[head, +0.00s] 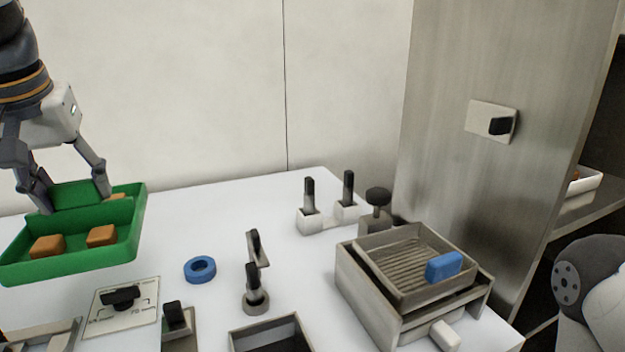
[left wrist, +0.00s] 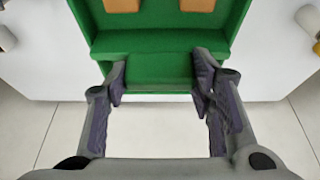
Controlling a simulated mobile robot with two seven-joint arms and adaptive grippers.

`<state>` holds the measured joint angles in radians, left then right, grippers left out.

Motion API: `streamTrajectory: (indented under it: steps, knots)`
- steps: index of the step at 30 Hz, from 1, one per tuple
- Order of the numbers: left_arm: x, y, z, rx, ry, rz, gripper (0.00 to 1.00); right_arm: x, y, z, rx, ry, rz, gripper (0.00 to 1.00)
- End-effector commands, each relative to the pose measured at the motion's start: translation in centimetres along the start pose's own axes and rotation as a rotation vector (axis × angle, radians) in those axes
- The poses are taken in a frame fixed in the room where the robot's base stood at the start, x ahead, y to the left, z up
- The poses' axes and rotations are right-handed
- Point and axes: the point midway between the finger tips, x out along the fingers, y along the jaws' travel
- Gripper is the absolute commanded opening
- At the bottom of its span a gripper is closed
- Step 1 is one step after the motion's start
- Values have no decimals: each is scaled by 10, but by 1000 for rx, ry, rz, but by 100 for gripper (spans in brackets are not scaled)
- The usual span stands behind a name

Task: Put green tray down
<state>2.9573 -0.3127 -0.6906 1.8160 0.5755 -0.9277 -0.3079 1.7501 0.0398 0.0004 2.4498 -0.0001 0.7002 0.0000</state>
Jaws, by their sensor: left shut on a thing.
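The green tray (head: 75,262) is at the left of the head view, with several orange-brown blocks in it. My left gripper (head: 72,195) is shut on the far end of the tray, where a raised green part stands between its fingers. In the left wrist view the fingers (left wrist: 160,85) lie at either side of a green tab of the tray (left wrist: 215,38). The tray seems held above the white table, though its underside is hidden. My right gripper is out of view.
On the white table (head: 225,220) are a blue ring (head: 200,269), a switch plate (head: 122,305), small black-handled levers (head: 256,290), and a metal box with a mesh tray (head: 400,262) bearing a blue block (head: 444,266). A metal cabinet (head: 465,190) stands at the right.

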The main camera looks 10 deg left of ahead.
Motion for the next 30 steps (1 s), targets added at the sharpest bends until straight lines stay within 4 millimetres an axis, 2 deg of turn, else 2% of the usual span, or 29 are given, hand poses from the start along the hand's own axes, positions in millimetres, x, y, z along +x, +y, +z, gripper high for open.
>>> streamTrajectory:
  steps: [2, 5, 9, 16, 19, 24, 30]
  knots:
    - [-5, 2, -4, 9, 15, -4, 0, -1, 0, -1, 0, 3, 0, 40]
    - [7, -2, -13, 7, 9, 0, 0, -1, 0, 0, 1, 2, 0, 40]
    - [32, -9, -35, 6, 8, 4, 0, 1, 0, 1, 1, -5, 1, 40]
    - [48, -14, -52, 2, 10, 9, 0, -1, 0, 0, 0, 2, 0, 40]
    - [71, -21, -70, -1, 6, 3, 0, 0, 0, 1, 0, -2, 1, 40]
    - [112, -27, -80, 2, 6, -3, 0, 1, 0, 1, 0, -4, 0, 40]
    - [133, -31, -86, 4, 6, -4, 0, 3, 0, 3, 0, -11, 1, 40]
